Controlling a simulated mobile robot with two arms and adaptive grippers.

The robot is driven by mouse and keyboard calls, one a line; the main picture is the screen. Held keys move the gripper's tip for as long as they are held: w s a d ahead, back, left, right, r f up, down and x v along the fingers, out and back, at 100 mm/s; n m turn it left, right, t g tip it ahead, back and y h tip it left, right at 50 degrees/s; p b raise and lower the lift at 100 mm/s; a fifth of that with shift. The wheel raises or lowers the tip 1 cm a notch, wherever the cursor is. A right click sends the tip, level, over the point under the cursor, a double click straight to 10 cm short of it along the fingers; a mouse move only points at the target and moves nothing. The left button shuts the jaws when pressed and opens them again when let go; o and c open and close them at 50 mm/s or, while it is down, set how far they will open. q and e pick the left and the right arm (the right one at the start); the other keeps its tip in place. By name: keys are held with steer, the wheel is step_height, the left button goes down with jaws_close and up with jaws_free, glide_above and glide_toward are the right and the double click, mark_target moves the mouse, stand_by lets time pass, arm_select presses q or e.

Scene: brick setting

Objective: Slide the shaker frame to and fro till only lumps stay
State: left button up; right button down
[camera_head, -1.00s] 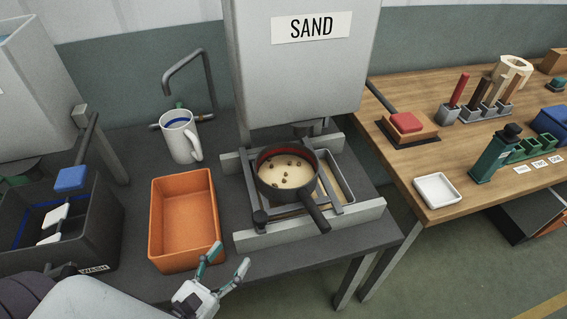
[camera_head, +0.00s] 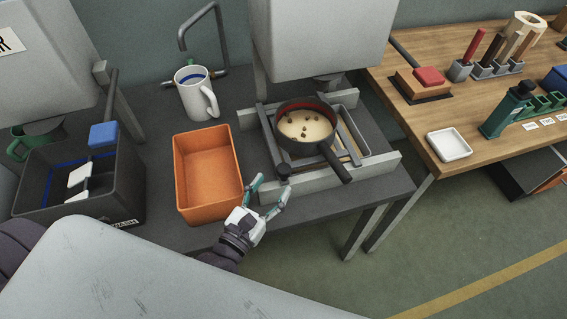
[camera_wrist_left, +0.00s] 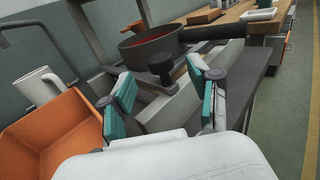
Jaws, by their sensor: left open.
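The shaker frame (camera_head: 355,142) is a grey sliding frame on pale rails under the sand hopper. A round pan (camera_head: 306,128) with a red inner rim and dark handle sits on it, holding pale sand with several brown lumps. A dark knob (camera_head: 284,170) stands at the frame's near left corner; it also shows in the left wrist view (camera_wrist_left: 160,64). My left gripper (camera_head: 270,188) is open and empty, just in front of the knob. In the left wrist view its teal-padded fingers (camera_wrist_left: 165,100) spread with the knob beyond and between them. My right gripper is not in view.
An orange bin (camera_head: 208,208) stands left of the frame, close to my left gripper. A white mug (camera_head: 196,95) is behind it. A black wash tub (camera_head: 125,190) is further left. A wooden bench (camera_head: 425,135) with a white dish (camera_head: 449,145) is at right.

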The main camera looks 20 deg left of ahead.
mark_target(280, 174)
arm_select(q)
steer(key=w, duration=0.3)
steer(key=w+d+p, duration=0.1)
steer(key=w, duration=0.1)
steer(key=shift+w, duration=0.65)
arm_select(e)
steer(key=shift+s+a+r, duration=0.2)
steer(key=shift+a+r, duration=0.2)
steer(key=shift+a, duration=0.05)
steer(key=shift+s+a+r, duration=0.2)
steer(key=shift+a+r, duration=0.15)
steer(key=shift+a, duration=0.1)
arm_select(q)
steer(key=shift+d, duration=0.1)
jaws_close()
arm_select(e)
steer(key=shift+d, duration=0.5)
